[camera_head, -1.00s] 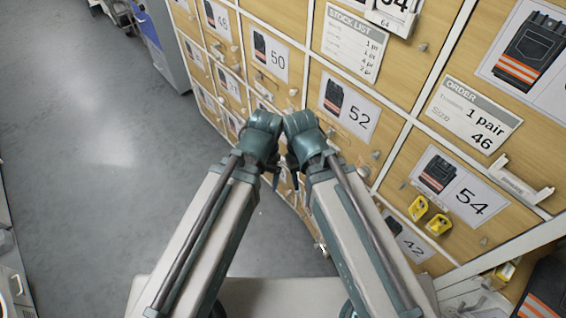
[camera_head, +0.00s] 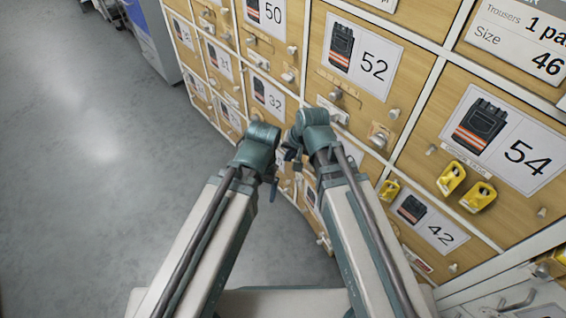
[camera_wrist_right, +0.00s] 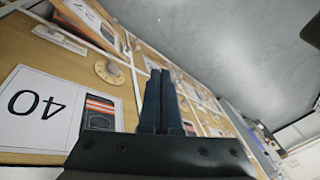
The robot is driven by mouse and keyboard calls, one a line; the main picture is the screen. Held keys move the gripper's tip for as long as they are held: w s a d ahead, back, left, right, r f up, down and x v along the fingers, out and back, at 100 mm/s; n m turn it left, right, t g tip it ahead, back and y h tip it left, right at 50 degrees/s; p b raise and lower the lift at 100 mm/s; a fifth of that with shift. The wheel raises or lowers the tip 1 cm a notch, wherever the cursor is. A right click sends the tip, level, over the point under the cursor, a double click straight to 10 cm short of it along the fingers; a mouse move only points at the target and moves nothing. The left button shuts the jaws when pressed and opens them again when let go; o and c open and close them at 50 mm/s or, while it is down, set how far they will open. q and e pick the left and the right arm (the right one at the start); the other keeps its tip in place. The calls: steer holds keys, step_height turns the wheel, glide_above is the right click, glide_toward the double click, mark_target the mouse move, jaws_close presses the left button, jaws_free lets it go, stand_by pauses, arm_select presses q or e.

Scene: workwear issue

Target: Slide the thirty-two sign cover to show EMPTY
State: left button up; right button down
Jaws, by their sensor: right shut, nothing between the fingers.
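The thirty-two door carries a picture label marked 32 (camera_head: 268,97) in the head view, up and left of my grippers. Its sign cover is too small or hidden to make out for sure. My right gripper (camera_head: 291,160) is in front of the lower doors, partly hidden behind its own wrist. In the right wrist view its dark fingers (camera_wrist_right: 160,100) are together with nothing between them. They are beside a door with an upside-down 40 label (camera_wrist_right: 35,105). My left gripper (camera_head: 273,188) points down beside the right one; its jaws are too small to read.
The door wall holds several knobs and small fittings that stick out. Label 52 (camera_head: 370,62) and label 54 (camera_head: 505,137) are to the right, with yellow fittings (camera_head: 451,178) below 54. Grey floor (camera_head: 90,200) is open on the left.

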steer(key=w+d+f+m+t+y+b, duration=0.1)
steer(key=w+f+m+t+b, duration=0.2)
steer(key=w+f+b, duration=0.4)
steer(key=w+d+f+m+t+y+b, duration=0.1)
steer(key=w+f+m+t+b, duration=0.1)
steer(key=w+f+m+b, duration=0.4)
step_height(320, 180, down, 5)
steer(key=w+b, duration=0.1)
steer(key=b, duration=0.9)
steer(key=shift+w+d+f+m+t, duration=0.2)
steer(key=shift+m+t, duration=0.1)
steer(key=shift+t, duration=0.1)
